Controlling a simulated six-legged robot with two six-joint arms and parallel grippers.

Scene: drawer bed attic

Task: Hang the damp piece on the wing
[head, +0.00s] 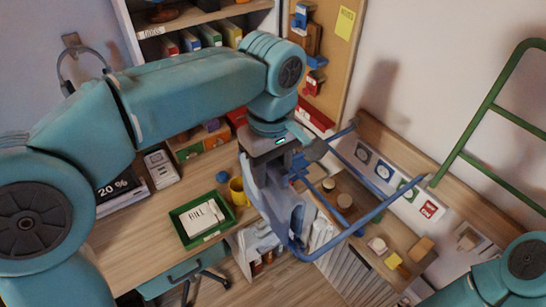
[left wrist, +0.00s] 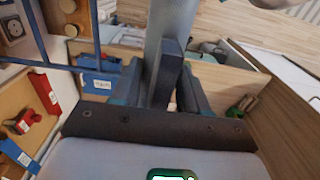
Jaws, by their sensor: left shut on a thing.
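My left gripper (head: 280,152) is shut on a blue-grey cloth (head: 268,195), which hangs down below it in the head view. In the left wrist view the fingers (left wrist: 168,85) pinch the cloth (left wrist: 172,25) between them. A blue tubular frame, which looks like the wing (head: 385,205), stands out just right of the cloth. The cloth's lower end overlaps the frame's near left corner in the picture; I cannot tell whether they touch. Blue bars of the wing (left wrist: 96,30) also show at the left wrist view's upper left. My right gripper is out of view.
A wooden desk holds a green tray (head: 203,219) with a labelled white item, and a yellow mug (head: 238,191). A green ladder rail (head: 490,105) rises at right. Shelves with books stand behind.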

